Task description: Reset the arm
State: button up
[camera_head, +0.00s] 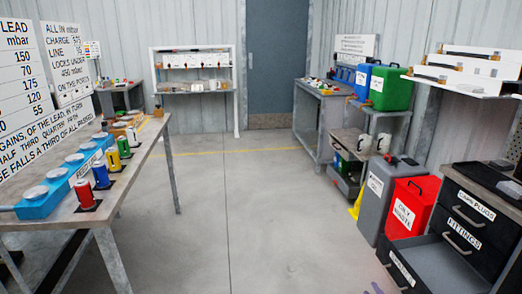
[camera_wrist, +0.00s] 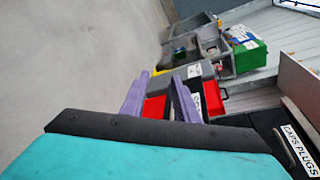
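My gripper (camera_wrist: 160,82) shows in the wrist view as two purple fingers standing apart, with nothing between them. Beyond the fingers are the red waste bin (camera_wrist: 155,108) and the grey bin (camera_wrist: 194,70). The gripper hangs over the floor side of the drawer cabinet, touching nothing that I can see. In the head view only a small purple bit shows at the bottom edge near the open drawer; most of my arm is out of that view.
A black drawer cabinet (camera_head: 466,218) with an open bottom drawer (camera_head: 440,262) stands at right. The red bin (camera_head: 410,205) and grey bin (camera_head: 375,190) stand beside it. A bench (camera_head: 150,140) with coloured cylinders is at left. The middle floor (camera_head: 250,215) is clear.

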jog(key=w+a+f+n+g+y+p, duration=0.1)
jog(key=a+n+g+y+p, duration=0.35)
jog(key=a, duration=1.65)
jog(key=s+a+f+n+g+y+p, duration=0.2)
jog(key=s+a+n, duration=0.3)
jog(key=a, duration=0.3)
jog(key=s+a+f+n+g+y+p, duration=0.25)
jog(key=s+a+n, duration=0.25)
jog(key=a, duration=0.3)
jog(key=s+a+f+n+g+h+p, duration=0.1)
jog(key=s+f+n+g, duration=0.1)
jog(key=s+n+g, duration=0.35)
jog(key=s+a+f+n+g+h+p, duration=0.1)
jog(key=s+a+f+n+g, duration=0.15)
jog(key=s, duration=0.65)
jog(key=s+d+f+n+g+h, duration=0.1)
jog(key=s+d+n+g+h, duration=0.2)
jog(key=s+d+h, duration=0.3)
jog(key=s+d, duration=0.3)
jog(key=d, duration=0.3)
jog(key=shift+g+p, duration=0.3)
